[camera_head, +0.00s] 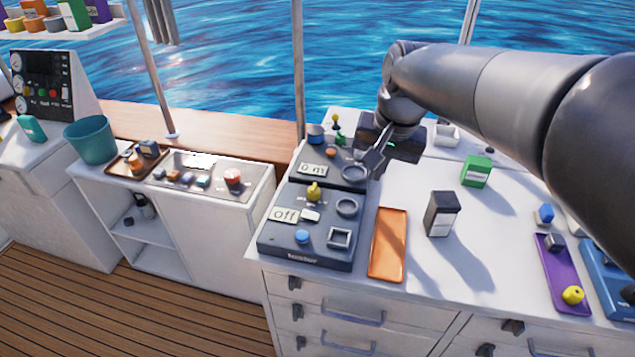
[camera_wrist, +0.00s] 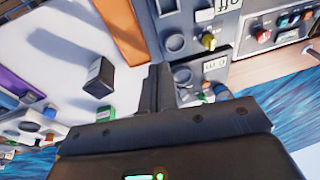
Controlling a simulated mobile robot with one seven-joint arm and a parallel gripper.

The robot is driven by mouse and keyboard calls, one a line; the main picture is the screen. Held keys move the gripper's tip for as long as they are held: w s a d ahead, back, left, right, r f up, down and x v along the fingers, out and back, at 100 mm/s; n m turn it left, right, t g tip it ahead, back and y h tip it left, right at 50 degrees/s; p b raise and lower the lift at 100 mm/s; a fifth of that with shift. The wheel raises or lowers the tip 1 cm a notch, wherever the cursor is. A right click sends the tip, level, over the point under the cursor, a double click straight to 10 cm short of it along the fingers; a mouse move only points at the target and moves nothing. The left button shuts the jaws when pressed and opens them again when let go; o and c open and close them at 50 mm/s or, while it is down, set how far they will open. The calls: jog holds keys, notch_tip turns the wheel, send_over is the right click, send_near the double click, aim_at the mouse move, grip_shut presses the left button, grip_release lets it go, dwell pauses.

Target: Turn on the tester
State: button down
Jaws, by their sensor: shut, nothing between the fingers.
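The tester (camera_head: 290,255) is a dark grey box at the front left of the white counter, with its name on the front edge. Its display (camera_head: 284,215) reads "Off". On its top are a yellow knob (camera_head: 313,192), a white switch (camera_head: 310,215), a blue button (camera_head: 302,237), a round ring and a square frame. In the wrist view the yellow knob (camera_wrist: 208,41) and part of the tester show at the upper right. My gripper (camera_head: 373,165) is shut and empty, behind and to the right of the tester, apart from it. Its fingers (camera_wrist: 159,82) show in the wrist view.
A second grey device (camera_head: 345,181) with a "0 m" display stands behind the tester, close to my gripper. An orange tray (camera_head: 388,245) lies right of the tester. A black-and-white box (camera_head: 441,214) and a green box (camera_head: 476,171) stand farther right. Open counter lies between them.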

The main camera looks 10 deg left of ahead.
jog(key=g, duration=0.2)
send_over(305, 214)
jog(key=d, duration=0.2)
notch_tip(305, 214, down, 4)
jog(key=shift+w+d+f, duration=0.15)
jog(key=shift+d+f, duration=0.05)
jog(key=shift+f, duration=0.15)
jog(key=f, duration=0.4)
jog(key=a+f, duration=0.1)
jog(key=f, duration=0.4)
jog(key=a+f, duration=0.1)
jog(key=f, duration=0.3)
jog(key=shift+f, duration=0.3)
jog(key=shift+a, duration=0.15)
jog(key=shift+a+f, duration=0.1)
jog(key=shift+f, duration=0.1)
